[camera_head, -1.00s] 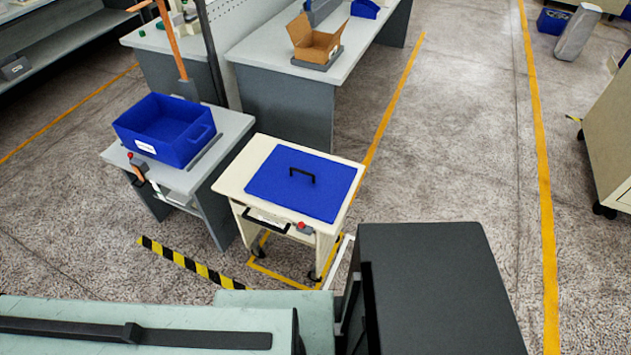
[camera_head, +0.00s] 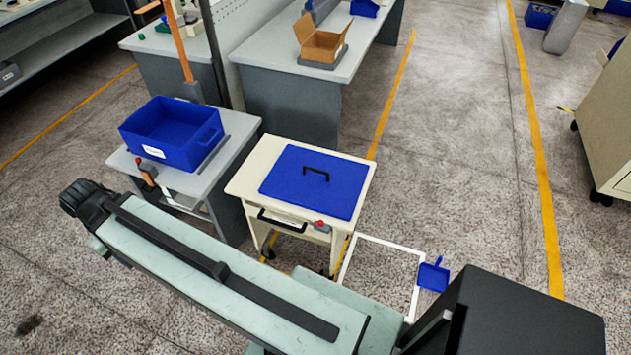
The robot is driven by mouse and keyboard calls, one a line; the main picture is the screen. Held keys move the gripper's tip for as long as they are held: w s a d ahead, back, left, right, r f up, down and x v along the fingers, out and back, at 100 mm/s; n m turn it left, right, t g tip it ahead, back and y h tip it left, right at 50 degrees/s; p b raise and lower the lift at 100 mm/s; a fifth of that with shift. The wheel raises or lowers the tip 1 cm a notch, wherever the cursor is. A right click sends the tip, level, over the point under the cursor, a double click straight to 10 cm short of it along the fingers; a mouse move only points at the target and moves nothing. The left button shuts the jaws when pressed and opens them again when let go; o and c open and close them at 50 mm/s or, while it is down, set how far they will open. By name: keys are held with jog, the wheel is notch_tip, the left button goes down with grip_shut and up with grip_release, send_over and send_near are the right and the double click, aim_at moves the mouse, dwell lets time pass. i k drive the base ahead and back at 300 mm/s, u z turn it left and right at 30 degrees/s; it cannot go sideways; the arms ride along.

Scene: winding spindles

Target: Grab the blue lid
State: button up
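The blue lid (camera_head: 313,184) is a flat blue rectangle with a black bar handle (camera_head: 316,173) standing up near its middle. It lies on top of a cream wheeled cart (camera_head: 248,183). Nothing is touching the lid or its handle. My pale green arm link crosses the lower left in front of the cart, with a dark joint at its far left end. The fingers of my gripper do not show, so its opening is hidden.
An open blue bin (camera_head: 137,132) stands on a grey table (camera_head: 235,128) left of the cart. A workbench (camera_head: 280,64) behind carries an open cardboard box (camera_head: 320,42). A blue dustpan (camera_head: 433,276) lies on the floor at right. The floor right of the cart is mostly clear.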

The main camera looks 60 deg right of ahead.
aim_at(325, 183)
jog(key=z, duration=0.1)
jog(key=i, duration=1)
jog(key=u, duration=0.05)
